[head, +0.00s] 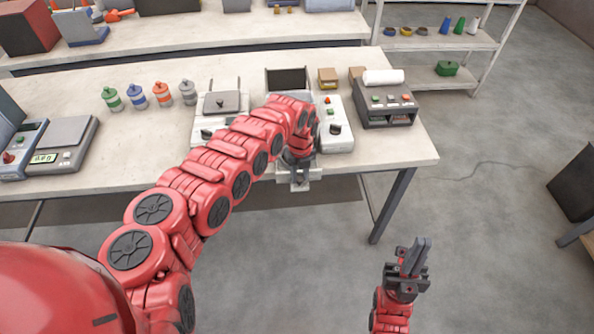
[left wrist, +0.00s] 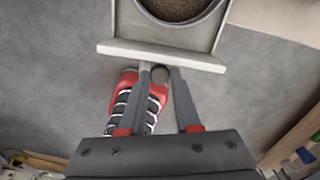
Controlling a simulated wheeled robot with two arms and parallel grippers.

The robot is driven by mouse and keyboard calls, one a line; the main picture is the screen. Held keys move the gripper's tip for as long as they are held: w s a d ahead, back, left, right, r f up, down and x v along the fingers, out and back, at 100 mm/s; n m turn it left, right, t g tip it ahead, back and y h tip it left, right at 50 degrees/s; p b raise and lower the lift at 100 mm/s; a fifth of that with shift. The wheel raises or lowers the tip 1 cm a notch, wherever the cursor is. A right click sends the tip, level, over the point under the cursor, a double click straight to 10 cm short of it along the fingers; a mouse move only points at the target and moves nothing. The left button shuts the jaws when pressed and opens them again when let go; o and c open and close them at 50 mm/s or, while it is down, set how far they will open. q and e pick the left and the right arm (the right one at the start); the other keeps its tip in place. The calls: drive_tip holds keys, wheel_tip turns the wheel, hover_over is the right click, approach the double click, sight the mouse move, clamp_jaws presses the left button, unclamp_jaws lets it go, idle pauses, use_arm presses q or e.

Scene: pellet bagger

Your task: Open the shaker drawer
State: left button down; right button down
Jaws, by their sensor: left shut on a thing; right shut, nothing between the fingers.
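The shaker drawer (head: 313,174) juts out past the table's front edge at the middle of the head view, partly hidden by my left arm. In the left wrist view its pale front plate (left wrist: 195,58) has floor on both sides. A round pan (left wrist: 180,8) of dark grains sits in it, cut off by the frame's top. My left gripper (left wrist: 160,72) is shut on the drawer's handle just in front of the plate. The shaker (head: 337,128) stands behind, largely covered by my arm. My right gripper (head: 413,256) is shut and empty, over the floor at lower right.
The table (head: 150,140) carries a scale (head: 70,146), several coloured jars (head: 162,95), a grey-lidded device (head: 222,103) and a dark box with a white roll (head: 385,105). A shelf (head: 440,42) stands at the back right. Floor in front of the table is clear.

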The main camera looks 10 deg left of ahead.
use_arm(q)
drive_tip(key=shift+s, duration=0.25)
drive_tip(key=shift+d, duration=0.1)
drive_tip(key=c, duration=0.6)
unclamp_jaws()
drive_tip(key=shift+r, duration=0.1)
